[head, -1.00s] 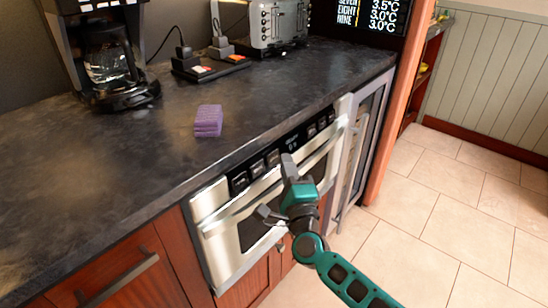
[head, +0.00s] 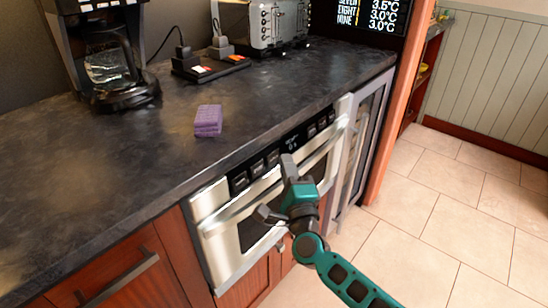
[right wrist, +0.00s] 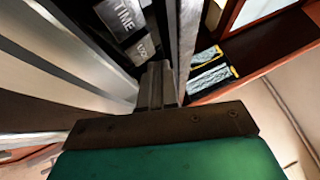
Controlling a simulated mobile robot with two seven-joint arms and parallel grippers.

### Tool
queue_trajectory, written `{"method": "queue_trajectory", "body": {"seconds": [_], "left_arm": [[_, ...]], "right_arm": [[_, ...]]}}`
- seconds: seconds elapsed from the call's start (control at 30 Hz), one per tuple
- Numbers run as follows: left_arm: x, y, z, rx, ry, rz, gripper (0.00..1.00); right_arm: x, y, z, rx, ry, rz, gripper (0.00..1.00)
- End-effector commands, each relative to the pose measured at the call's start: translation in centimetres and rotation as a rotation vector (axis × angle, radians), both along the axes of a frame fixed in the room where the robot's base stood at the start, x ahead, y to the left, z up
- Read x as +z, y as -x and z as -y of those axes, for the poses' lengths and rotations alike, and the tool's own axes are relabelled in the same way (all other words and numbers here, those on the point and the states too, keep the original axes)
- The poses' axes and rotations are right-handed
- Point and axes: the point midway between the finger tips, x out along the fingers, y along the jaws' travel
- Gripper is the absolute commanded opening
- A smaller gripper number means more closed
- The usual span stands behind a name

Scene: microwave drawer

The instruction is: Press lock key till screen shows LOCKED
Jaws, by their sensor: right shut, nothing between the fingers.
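The microwave drawer (head: 225,230) is set under the counter, with a steel front and a black control strip along its top edge. Its small screen (head: 292,143) shows faint light marks too small to read. My right gripper (head: 287,160) is shut and empty, its fingertips at the strip just below the screen. In the right wrist view the shut fingers (right wrist: 158,75) point at the panel, beside a key marked TIME (right wrist: 122,17) and a smaller key (right wrist: 146,49) whose lettering is unclear. I cannot tell whether the fingertips touch a key. My left gripper is not in view.
The dark counter (head: 110,170) above holds a purple sponge (head: 208,120), a coffee maker (head: 105,65), a power strip (head: 212,68) and a toaster (head: 270,22). A glass-fronted cooler (head: 362,135) stands right of the drawer. Tiled floor (head: 450,220) is clear at right.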

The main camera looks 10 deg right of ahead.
Motion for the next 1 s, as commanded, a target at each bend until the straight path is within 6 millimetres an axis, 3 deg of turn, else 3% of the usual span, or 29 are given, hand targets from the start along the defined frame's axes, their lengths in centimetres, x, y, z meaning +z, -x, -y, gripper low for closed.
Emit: {"method": "queue_trajectory", "body": {"seconds": [1.0], "left_arm": [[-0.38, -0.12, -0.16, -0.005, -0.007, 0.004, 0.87]], "right_arm": [[-0.18, -0.71, -0.56, 0.0, 0.0, 0.0, 0.0]]}}
